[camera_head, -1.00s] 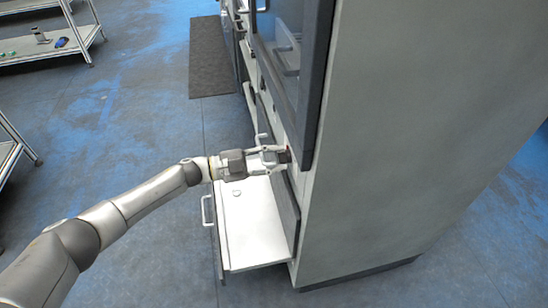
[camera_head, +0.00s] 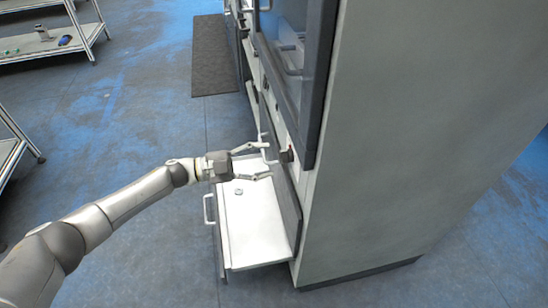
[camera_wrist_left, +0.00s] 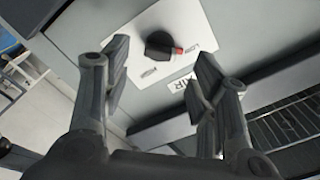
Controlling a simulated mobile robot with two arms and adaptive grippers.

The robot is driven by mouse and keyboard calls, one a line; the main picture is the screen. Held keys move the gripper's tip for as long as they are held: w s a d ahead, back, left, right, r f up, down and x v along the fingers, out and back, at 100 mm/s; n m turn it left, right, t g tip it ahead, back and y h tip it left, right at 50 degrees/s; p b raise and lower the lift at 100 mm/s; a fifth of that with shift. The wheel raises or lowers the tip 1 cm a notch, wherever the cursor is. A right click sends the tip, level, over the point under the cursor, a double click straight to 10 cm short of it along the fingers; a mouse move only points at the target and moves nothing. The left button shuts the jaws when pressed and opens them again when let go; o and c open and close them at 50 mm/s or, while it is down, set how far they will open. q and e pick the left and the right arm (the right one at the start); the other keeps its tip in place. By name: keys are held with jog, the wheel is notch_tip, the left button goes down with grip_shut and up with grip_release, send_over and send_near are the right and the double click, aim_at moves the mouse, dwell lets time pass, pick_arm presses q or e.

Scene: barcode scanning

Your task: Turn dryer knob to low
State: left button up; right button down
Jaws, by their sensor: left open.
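The dryer knob (camera_head: 287,154) is a small dark knob with a red mark on the cabinet's front. In the left wrist view the black knob (camera_wrist_left: 160,45) sits on a white label plate (camera_wrist_left: 185,25), its red tip pointing right toward a printed word that looks like LOW. A second word below the knob is hard to read. My left gripper (camera_head: 268,160) is open and empty, its fingers apart from the knob and just left of it. In the wrist view the gripper (camera_wrist_left: 163,68) has the knob between and beyond its fingers. My right gripper is not in view.
An open white drawer or shelf (camera_head: 255,235) juts out below my left gripper. A glass-fronted door (camera_head: 290,60) is above the knob. The cabinet's grey side (camera_head: 420,130) fills the right.

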pick_arm(q)
jog(key=v, duration=0.8)
